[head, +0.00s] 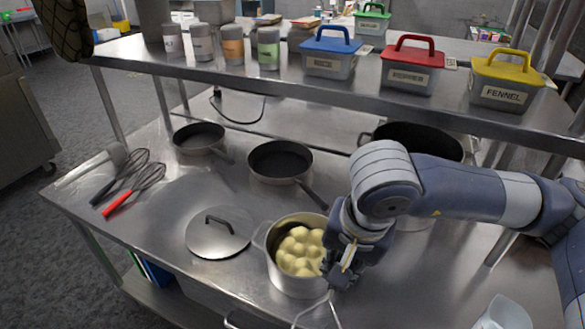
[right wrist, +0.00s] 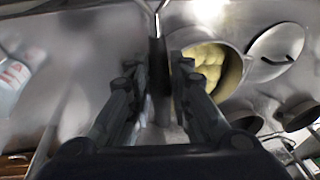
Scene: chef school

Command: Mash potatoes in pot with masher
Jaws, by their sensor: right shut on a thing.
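A steel pot (head: 296,284) holds several whole pale yellow potatoes (head: 299,249) near the table's front edge. The pot (right wrist: 236,72) and potatoes (right wrist: 205,56) also show in the right wrist view. My right gripper (head: 341,274) is at the pot's right rim and hides part of it. It is shut on the dark handle of the masher (right wrist: 157,85), also seen in the right wrist view between the fingers (right wrist: 158,72). The masher's thin metal wires (head: 327,296) spread in front of the pot, outside it; its lower end is cut off. My left gripper is not in view.
A lid (head: 218,238) lies left of the pot. Two pans (head: 279,160) (head: 199,137) and two whisks (head: 135,185) lie farther back and left. A large dark pot (head: 418,137) stands behind my right arm. A shelf (head: 300,88) with containers runs above the table.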

